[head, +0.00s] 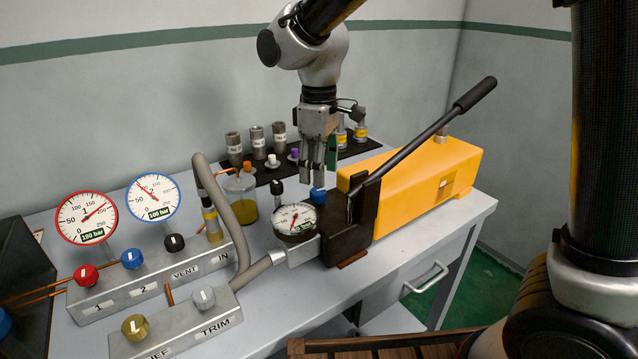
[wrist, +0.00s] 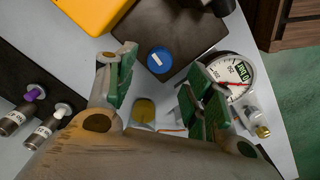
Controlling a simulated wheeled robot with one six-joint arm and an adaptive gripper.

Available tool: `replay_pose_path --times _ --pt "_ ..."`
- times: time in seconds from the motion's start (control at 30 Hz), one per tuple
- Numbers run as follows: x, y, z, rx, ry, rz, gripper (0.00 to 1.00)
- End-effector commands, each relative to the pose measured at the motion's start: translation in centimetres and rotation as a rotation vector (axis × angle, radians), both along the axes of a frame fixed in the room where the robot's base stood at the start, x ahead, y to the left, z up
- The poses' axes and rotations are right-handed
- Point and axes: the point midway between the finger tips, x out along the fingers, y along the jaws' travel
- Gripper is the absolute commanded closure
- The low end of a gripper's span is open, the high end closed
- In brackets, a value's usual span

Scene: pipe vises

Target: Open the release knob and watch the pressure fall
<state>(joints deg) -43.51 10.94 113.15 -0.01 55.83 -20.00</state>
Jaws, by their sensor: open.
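The hand pump has a yellow body (head: 420,180), a black head block (head: 350,222) and a long raised lever (head: 425,135). A blue knob (head: 318,195) sits at the head block, and it also shows in the wrist view (wrist: 160,60). My gripper (head: 318,178) is open, pointing down just above the blue knob. In the wrist view the knob lies beyond and between my spread fingertips (wrist: 160,78), with nothing held. The pump's pressure gauge (head: 294,220) stands left of the block and also shows in the wrist view (wrist: 232,72). Its exact reading is too small to tell.
A manifold (head: 150,275) carries gauge 1 (head: 86,217), gauge 2 (head: 152,197) and red, blue and black knobs. A front block (head: 180,325) has gold and grey knobs. A hose (head: 228,200), an oil jar (head: 241,195) and several fittings on a dark mat stand nearby.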

Motion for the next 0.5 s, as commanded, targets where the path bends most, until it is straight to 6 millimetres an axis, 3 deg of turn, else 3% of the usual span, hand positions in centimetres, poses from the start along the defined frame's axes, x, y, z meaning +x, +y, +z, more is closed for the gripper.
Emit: replay_pose_path --times 0.1,0.23,0.5 --pt "0.1 0.0 2.8 0.003 -0.003 0.000 0.47" --pt "0.0 0.0 5.1 0.002 -0.002 0.000 0.47" --pt "0.0 0.0 7.0 0.000 0.000 0.000 0.47"
